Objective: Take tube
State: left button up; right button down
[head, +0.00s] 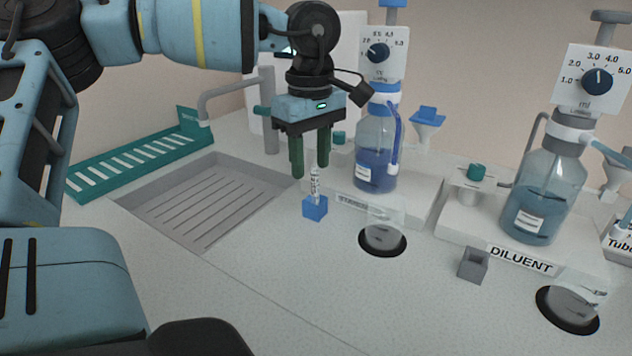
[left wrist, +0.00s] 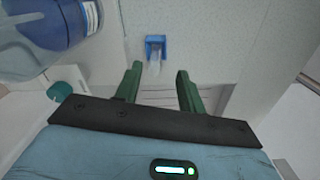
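A clear tube (head: 315,184) with markings stands upright in a small blue holder (head: 315,209) on the bench. My left gripper (head: 310,167) points down with its two green fingers apart. In the head view its fingertips are around the height of the tube's top, and I cannot tell whether the tube's top is between them. In the left wrist view, the tube (left wrist: 154,66) and blue holder (left wrist: 156,41) appear beyond the open fingers (left wrist: 159,76), with nothing held between them. My right gripper is not in view.
A sink (head: 205,200) and green rack (head: 140,152) lie to the left. A blue bottle (head: 375,155) with a dial stands behind the holder. A diluent bottle (head: 543,195), a grey block (head: 473,265) and clear beakers (head: 384,222) are to the right. The front bench is clear.

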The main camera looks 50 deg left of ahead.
aim_at(315, 182)
pick_arm(q)
jog(key=shift+w+d+f, duration=0.1)
jog(key=shift+w+f, duration=0.1)
jog(key=shift+f, duration=1.1)
jog(key=shift+w+d+f, duration=0.1)
jog(key=shift+w+f, duration=0.05)
jog(key=shift+f, duration=1.1)
jog(key=c, duration=0.8)
